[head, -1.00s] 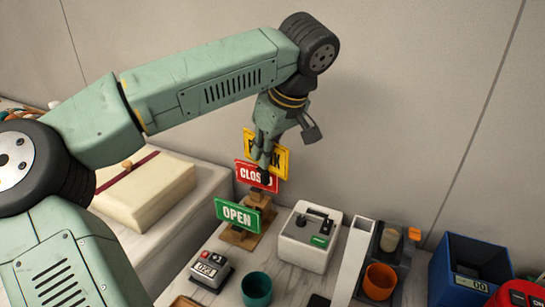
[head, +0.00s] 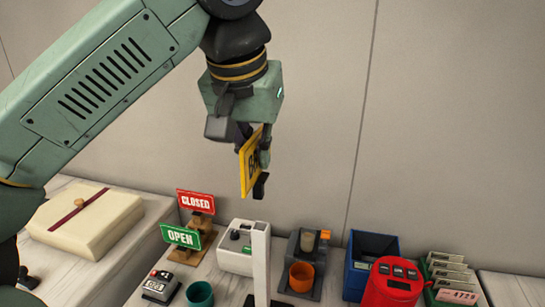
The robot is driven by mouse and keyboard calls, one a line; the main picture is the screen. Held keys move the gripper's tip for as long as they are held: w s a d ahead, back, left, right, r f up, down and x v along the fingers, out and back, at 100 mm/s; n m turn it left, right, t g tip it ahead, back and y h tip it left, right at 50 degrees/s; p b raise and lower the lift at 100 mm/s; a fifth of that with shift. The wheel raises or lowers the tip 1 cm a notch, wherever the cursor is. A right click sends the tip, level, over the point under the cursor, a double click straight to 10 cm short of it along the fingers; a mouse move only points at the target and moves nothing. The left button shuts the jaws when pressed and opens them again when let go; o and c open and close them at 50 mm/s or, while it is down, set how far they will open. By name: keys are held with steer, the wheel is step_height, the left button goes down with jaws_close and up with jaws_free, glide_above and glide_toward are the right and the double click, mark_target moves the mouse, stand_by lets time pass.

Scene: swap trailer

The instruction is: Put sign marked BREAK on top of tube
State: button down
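The yellow sign (head: 249,168) hangs from my gripper (head: 261,168), turned nearly edge-on to the head view, so its lettering is mostly unreadable. My gripper is shut on it, with the dark fingers partly hidden behind it. A white upright square tube (head: 261,265) stands on the counter, below the sign in the picture. A clear gap shows between the sign and the tube's top. The red CLOSED sign (head: 196,202) and green OPEN sign (head: 181,236) are on a stepped wooden stand (head: 192,252) to the left of the tube.
A white device (head: 236,258) stands left of the tube. A dark machine with an orange cup (head: 302,277) is to its right, then a blue bin (head: 371,252) and a red canister (head: 393,285). A teal cup (head: 200,294) is in front. The wall behind is bare.

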mark_target(258, 195)
steer(key=shift+s, duration=0.2)
steer(key=shift+f+b, duration=0.7)
steer(key=shift+f, duration=0.55)
step_height(258, 195, down, 2)
steer(key=shift+w+f+b, duration=0.1)
steer(key=shift+b, duration=1)
steer(key=shift+f, duration=0.55)
steer(key=shift+f, duration=0.3)
steer(key=shift+f, duration=0.15)
steer(key=shift+f+b, duration=0.3)
steer(key=shift+f, duration=0.15)
steer(key=shift+f, duration=0.3)
